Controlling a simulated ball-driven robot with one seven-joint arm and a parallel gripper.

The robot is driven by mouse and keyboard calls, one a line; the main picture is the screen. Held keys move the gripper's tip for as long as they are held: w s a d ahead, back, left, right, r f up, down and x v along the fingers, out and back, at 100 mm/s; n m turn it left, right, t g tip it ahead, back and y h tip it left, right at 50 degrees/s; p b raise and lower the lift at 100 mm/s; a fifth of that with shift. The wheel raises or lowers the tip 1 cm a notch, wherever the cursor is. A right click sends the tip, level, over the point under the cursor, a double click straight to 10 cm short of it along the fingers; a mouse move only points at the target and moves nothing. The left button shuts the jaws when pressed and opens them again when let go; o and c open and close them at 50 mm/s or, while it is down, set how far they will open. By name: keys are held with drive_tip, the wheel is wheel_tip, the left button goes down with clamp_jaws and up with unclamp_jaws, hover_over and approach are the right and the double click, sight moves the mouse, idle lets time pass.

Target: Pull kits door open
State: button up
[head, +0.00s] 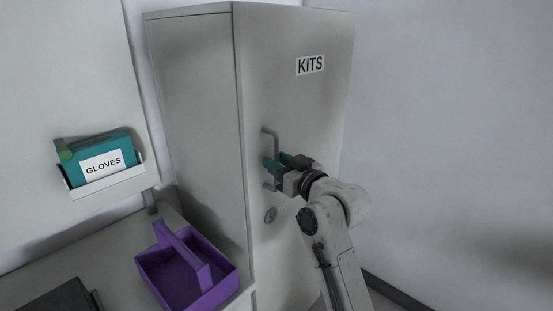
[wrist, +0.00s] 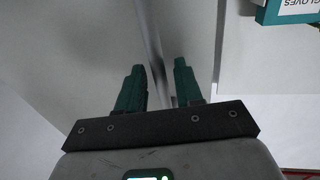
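The KITS door (head: 310,110) is the grey front of a tall cabinet. It looks shut, flush with the cabinet's side. Its upright metal bar handle (head: 270,134) is near the door's left edge. My gripper (head: 278,162) has teal fingers at the handle's middle height, one on each side of the bar as far as I can see. In the wrist view my gripper (wrist: 158,78) shows its fingers apart, with a grey bar, seemingly the handle (wrist: 157,68), between them. The gap looks open, and contact with the bar cannot be made out.
A round lock (head: 270,215) sits below the handle. At the left, a purple caddy (head: 215,290) stands on a counter (head: 115,255), beneath a teal GLOVES box (head: 118,147) in a wall holder. A bare wall (head: 450,130) stands at the right.

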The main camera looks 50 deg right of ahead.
drive_tip(key=shift+w, duration=0.45)
clamp_jaws()
idle(0.3)
